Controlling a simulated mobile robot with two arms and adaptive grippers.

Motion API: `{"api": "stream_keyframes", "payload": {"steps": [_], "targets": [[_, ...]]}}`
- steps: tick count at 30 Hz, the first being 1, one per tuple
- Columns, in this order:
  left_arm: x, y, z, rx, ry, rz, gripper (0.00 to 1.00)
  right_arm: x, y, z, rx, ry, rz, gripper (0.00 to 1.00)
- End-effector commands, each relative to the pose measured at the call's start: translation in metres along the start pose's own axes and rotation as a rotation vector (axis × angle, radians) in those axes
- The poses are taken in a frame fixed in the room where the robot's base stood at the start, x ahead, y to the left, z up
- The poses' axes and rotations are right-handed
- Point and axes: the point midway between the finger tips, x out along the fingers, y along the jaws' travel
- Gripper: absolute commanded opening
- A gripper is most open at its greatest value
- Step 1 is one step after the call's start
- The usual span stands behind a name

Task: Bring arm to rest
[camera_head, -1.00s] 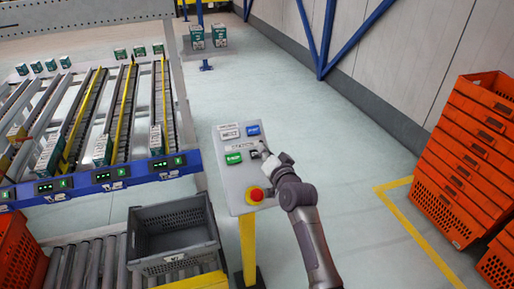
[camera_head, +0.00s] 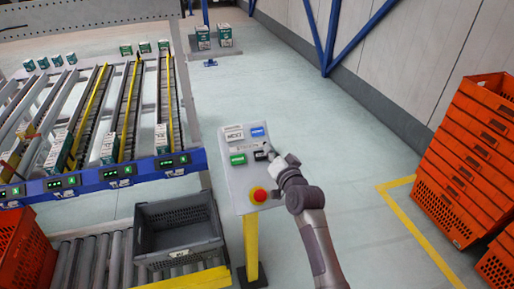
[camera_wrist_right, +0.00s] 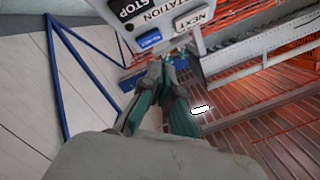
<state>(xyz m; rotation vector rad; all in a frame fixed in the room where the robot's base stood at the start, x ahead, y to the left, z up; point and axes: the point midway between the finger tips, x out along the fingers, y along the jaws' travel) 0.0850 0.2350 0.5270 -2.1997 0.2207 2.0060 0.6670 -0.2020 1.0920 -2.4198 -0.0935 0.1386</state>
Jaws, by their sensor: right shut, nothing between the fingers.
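My right arm reaches in from the lower right in the head view. Its gripper (camera_head: 270,151) is at the right edge of a grey control panel (camera_head: 240,190), close to a small black button (camera_head: 261,156). In the right wrist view the closed fingers (camera_wrist_right: 168,70) point at the panel (camera_wrist_right: 185,40) and hold nothing. I cannot tell whether the fingertips touch the panel. The panel has a green button (camera_head: 238,160), a blue button (camera_head: 257,132) and a red emergency knob (camera_head: 258,195). My left gripper does not show.
A grey tote (camera_head: 180,229) sits on a roller conveyor left of the panel's yellow post (camera_head: 251,240). Flow racks (camera_head: 110,177) with green-white boxes stand behind. Stacked orange crates (camera_head: 470,165) stand at the right. The floor between the panel and crates is clear.

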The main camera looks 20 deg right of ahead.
Motion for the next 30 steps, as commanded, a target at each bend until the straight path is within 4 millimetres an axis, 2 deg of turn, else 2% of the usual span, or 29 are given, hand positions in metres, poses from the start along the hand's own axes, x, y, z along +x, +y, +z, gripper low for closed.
{"api": "stream_keyframes", "payload": {"steps": [5,8,11,14,15,18,21,24,30], "targets": [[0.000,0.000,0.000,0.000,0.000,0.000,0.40,-0.002,0.002,0.003,-0.007,-0.009,0.004,0.00],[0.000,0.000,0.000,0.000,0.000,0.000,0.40,-0.018,0.010,0.020,-0.056,-0.073,0.031,0.00],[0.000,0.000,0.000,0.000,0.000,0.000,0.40,-0.056,0.027,0.054,-0.162,-0.211,0.086,0.00],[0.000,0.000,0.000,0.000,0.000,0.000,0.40,-0.115,0.048,0.094,-0.298,-0.402,0.160,0.00],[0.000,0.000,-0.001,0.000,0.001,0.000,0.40,-0.141,0.054,0.108,-0.351,-0.479,0.187,0.00],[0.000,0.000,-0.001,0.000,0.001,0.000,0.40,-0.196,0.067,0.130,-0.455,-0.640,0.244,0.00],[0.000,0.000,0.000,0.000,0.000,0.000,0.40,-0.240,0.075,0.142,-0.525,-0.760,0.285,0.00],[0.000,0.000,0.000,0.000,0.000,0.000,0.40,-0.275,0.079,0.149,-0.574,-0.855,0.315,0.00],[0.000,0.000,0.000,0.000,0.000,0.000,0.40,-0.335,0.083,0.154,-0.646,-1.010,0.362,0.00]]}}
